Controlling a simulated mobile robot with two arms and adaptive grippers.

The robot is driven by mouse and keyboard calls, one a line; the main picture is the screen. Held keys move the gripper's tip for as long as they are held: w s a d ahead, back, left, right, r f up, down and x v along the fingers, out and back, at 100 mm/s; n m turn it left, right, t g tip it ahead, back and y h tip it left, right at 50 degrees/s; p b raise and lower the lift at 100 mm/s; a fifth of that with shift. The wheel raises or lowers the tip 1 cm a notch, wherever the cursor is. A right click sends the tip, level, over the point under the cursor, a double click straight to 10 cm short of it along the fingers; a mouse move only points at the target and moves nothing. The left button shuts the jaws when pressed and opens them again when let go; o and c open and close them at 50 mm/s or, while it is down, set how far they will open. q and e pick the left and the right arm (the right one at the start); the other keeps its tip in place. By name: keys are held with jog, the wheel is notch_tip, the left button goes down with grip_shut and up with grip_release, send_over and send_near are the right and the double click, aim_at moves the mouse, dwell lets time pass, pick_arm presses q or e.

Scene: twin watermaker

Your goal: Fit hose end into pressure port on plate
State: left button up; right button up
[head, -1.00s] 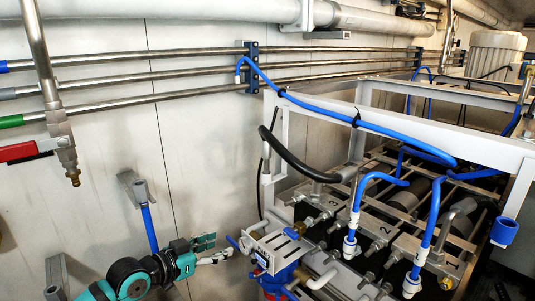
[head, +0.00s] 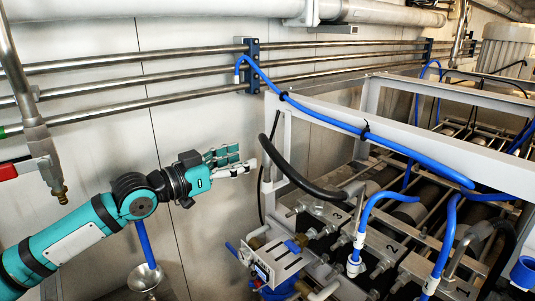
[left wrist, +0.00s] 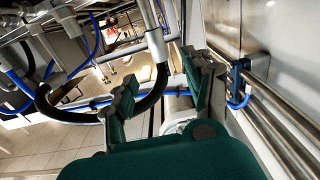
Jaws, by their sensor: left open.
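A thin blue hose (head: 320,123) runs along the white frame, tied with black bands. Its free end (head: 238,76) hangs bent down beside a blue rail bracket on the wall. The hose end also shows at the right in the left wrist view (left wrist: 240,104). A small light plate (head: 275,262) with blue parts and fittings stands at the lower middle; I cannot tell which opening is the pressure port. My left gripper (head: 245,161) is open and empty, below the hose end and apart from it. Its two fingers stand apart in the left wrist view (left wrist: 163,80).
Metal wall rails (head: 150,76) run behind the blue bracket (head: 252,66). The white frame (head: 420,145) stands right of my gripper, over numbered metal blocks. A thick black hose (head: 285,165) bends close to my fingers. A metal nozzle (head: 52,170) hangs at left.

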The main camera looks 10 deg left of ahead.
aim_at(263, 150)
pick_arm(q)
jog(key=x, duration=0.2)
jog(key=shift+w+d+p, duration=0.25)
jog(key=shift+p, duration=0.05)
jog(key=p+x, duration=0.2)
jog(key=x, duration=0.3)
jog(key=shift+w+d, duration=0.15)
jog(key=shift+d, duration=0.05)
jog(key=shift+w+d+f, duration=0.1)
jog(key=shift+w+d, duration=0.05)
jog(key=shift+w, duration=0.05)
jog(key=shift+s, duration=0.1)
jog(key=c, duration=0.3)
grip_shut()
